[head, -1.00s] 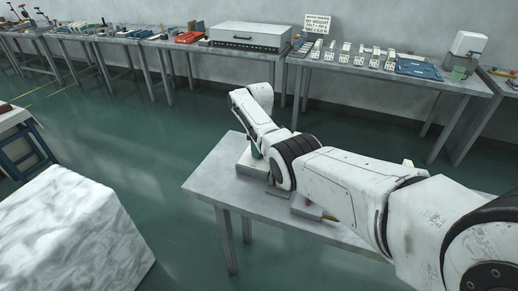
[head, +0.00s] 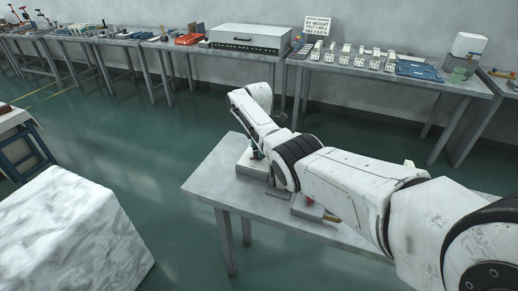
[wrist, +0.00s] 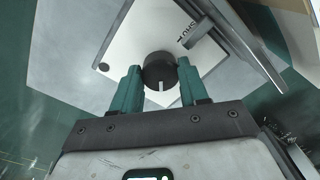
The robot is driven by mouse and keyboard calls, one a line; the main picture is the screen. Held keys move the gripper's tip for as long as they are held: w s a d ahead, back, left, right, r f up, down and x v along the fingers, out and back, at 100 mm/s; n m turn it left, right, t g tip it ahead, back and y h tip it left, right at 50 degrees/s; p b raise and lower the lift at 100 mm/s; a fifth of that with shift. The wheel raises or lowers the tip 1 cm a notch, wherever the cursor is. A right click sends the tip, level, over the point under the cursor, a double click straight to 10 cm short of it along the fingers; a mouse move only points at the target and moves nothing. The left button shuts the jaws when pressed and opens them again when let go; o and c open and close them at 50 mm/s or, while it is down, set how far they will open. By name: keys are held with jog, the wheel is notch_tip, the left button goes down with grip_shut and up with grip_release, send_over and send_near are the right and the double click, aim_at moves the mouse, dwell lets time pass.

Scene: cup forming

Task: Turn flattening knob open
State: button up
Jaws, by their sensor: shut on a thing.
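A round black knob (wrist: 160,72) with a white pointer line stands on a pale plate (wrist: 128,45) in the wrist view. The pointer faces down the picture, towards my wrist. The word SHUT is printed on the plate up and right of the knob. My gripper (wrist: 158,75) has teal fingers on both sides of the knob and is shut on it. In the head view my arm hides most of the knob's device (head: 246,165), a pale box on the near table.
The small grey table (head: 212,180) has free room at its left end. A metal bar (wrist: 232,40) runs close to the right of the knob. A large white block (head: 70,230) stands at front left. Long benches (head: 420,78) line the wall.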

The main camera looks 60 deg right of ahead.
jog(key=n, duration=0.5)
jog(key=shift+w+r+n, duration=0.1)
jog(key=shift+w+n, duration=0.05)
jog(key=shift+n, duration=2.35)
jog(key=o, duration=1.1)
jog(key=shift+c, duration=0.2)
notch_tip(320, 180, up, 11)
jog(key=shift+w, duration=0.15)
jog(key=shift+a+f, duration=0.1)
jog(key=shift+f, duration=0.1)
